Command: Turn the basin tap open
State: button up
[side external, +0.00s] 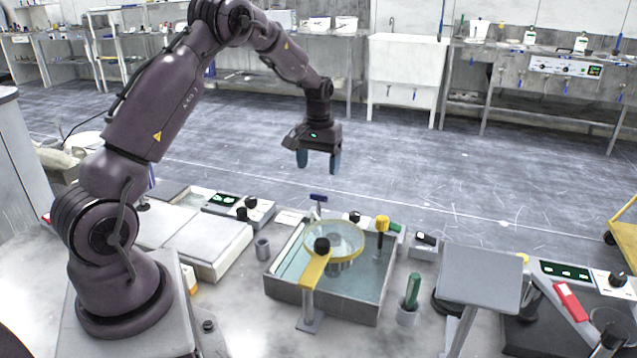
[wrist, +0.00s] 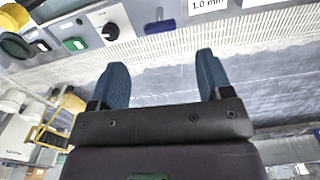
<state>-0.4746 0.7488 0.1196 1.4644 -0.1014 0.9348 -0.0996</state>
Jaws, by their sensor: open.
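The basin (side external: 330,306) is a grey square box holding water, in the middle of the bench in the side view. A small tap with a dark blue bar handle (side external: 318,198) stands at its back edge. In the wrist view the blue handle (wrist: 160,27) shows at the top, ahead of the fingers and centred between them. My gripper (side external: 318,165) points down above and behind the handle, apart from it. Its two blue fingers (wrist: 161,62) are spread with nothing between them. How far the tap is turned cannot be told.
A yellow-topped post (side external: 382,225) stands at the basin's right. A control box with knobs (side external: 240,206) lies left of the tap. The air around my gripper is clear.

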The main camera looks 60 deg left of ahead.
notch_tip(320, 180, up, 5)
jog(key=shift+r, duration=0.15)
dwell(0.4)
jog(key=s+d+r+m+t, duration=0.2)
jog(key=s+d+r+m, duration=0.2)
jog(key=s+d, duration=0.6)
jog(key=s+d+r+m+t, duration=0.3)
jog(key=s+d+r, duration=0.6)
jog(key=d, duration=0.6)
jog(key=shift+s+d+r+m+t, duration=0.25)
jog(key=shift+s+m, duration=0.35)
jog(key=shift+s, duration=0.55)
